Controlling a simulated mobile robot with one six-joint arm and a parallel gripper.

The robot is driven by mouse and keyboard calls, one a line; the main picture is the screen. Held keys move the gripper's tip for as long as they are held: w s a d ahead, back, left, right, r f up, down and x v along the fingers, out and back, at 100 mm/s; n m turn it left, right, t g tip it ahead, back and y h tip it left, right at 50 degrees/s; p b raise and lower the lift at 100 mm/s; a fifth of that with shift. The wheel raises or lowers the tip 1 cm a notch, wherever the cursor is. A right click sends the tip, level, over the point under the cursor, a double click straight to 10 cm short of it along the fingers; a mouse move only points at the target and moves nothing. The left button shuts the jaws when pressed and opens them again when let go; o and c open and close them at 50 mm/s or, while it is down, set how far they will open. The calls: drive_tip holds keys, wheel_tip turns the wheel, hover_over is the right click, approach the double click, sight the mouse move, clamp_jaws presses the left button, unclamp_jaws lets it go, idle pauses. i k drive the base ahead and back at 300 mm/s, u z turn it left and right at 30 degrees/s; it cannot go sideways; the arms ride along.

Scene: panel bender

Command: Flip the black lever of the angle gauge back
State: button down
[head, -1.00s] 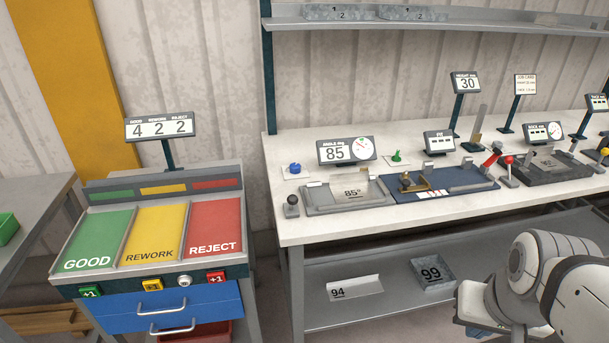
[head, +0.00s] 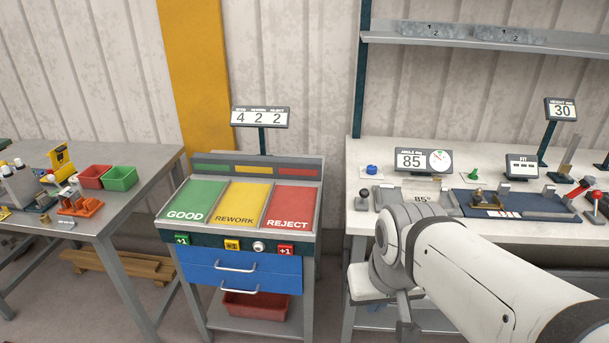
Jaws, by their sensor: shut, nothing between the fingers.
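The black lever (head: 364,194) has a round black knob and stands at the left end of the angle gauge. The gauge bed (head: 386,197) holds a bent metal part (head: 424,197) marked 85°, partly hidden by my arm. The gauge's display (head: 423,160) reads 85 beside a round dial. My gripper (head: 406,318) hangs at the end of my arm, below and in front of the bench's near edge. It is shut and empty, clear of the lever. Its fingers show only small and partly.
A blue knob (head: 372,170) and a green knob (head: 472,175) sit behind the gauge. A fit gauge (head: 540,201) and a red-knobbed lever (head: 597,196) lie to the right. The sorting stand (head: 318,238) is left of the bench, with floor between it and a left table (head: 150,165).

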sight(364, 193)
drive_tip(key=u, duration=0.05)
drive_tip(key=i, duration=1)
drive_tip(key=u, duration=0.05)
